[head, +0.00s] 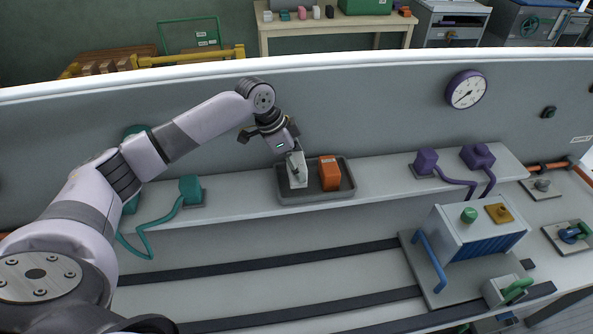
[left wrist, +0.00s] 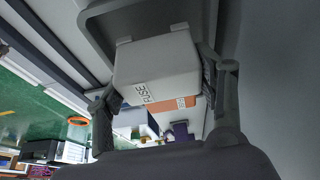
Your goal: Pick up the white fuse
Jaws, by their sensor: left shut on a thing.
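The white fuse (head: 298,177) is a white block at the left side of the dark grey tray (head: 318,197) on the shelf. My left gripper (head: 293,157) reaches down from above and is shut on it. In the left wrist view the white fuse (left wrist: 158,68), marked "FUSE", sits between the two fingers of my left gripper (left wrist: 162,90). Whether its base touches the tray floor cannot be told. An orange fuse (head: 329,174) stands beside it to the right in the tray. My right gripper is not in view.
Teal connector (head: 190,188) stands left on the shelf, purple connectors (head: 427,162) right, both with cables. A grey panel rises behind, with a gauge (head: 466,90). A white box with blue fins (head: 478,232) is at lower right. The shelf between tray and purple connectors is clear.

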